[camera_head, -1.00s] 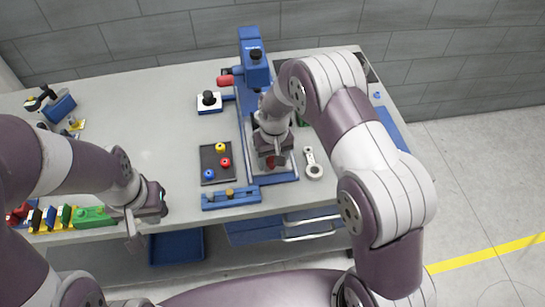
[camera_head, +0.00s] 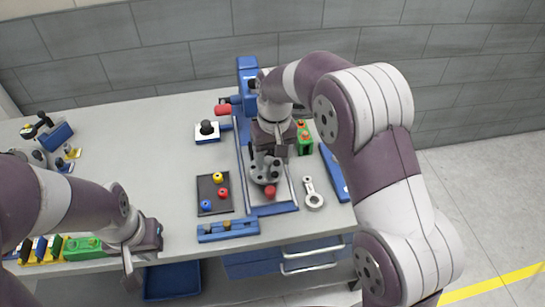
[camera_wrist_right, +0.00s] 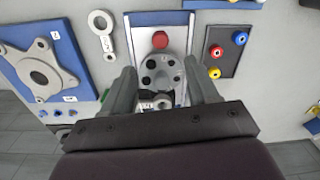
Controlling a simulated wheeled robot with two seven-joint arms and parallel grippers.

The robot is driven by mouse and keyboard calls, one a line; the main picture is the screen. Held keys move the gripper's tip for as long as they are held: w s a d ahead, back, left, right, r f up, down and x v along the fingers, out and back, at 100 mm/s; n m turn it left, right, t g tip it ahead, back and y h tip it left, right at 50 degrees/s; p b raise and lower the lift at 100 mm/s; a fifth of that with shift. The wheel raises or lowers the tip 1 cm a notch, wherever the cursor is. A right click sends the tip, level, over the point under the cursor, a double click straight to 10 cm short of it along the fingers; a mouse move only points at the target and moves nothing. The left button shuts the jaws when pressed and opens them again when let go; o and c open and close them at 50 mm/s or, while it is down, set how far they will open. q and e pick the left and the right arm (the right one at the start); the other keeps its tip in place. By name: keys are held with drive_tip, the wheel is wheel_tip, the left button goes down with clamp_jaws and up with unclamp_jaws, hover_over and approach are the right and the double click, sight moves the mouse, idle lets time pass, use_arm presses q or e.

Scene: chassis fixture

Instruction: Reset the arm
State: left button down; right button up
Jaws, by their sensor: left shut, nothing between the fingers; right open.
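My right gripper (camera_head: 273,148) is over the blue-framed fixture (camera_head: 272,209) on the bench. In the right wrist view, its fingers (camera_wrist_right: 160,68) are spread apart, with a round grey part with holes (camera_wrist_right: 163,73) showing between them, further off. The round grey part also shows in the head view (camera_head: 264,173), just below the gripper, behind a red knob (camera_head: 270,192). I see nothing held. My left gripper (camera_head: 150,238) is shut and empty near the bench's front edge, right of a green block (camera_head: 84,248).
A black tray (camera_head: 207,186) with red, yellow and blue knobs lies left of the fixture. A grey ring-ended link (camera_head: 313,195) lies to its right. A blue press (camera_head: 246,72) stands behind. The bench (camera_head: 165,180) is clear on the left middle.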

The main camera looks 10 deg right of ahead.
drive_tip(key=s+d, duration=0.4)
drive_tip(key=s, duration=0.5)
drive_tip(key=s+d+f+m+t, duration=0.1)
drive_tip(key=s+d, duration=0.3)
drive_tip(key=s, duration=0.5)
drive_tip(key=shift+s+f+m+t, duration=0.15)
drive_tip(key=shift+f+m+t, duration=0.1)
drive_tip(key=shift+m+t, duration=0.05)
drive_tip(key=shift+s, duration=0.1)
idle(1.0)
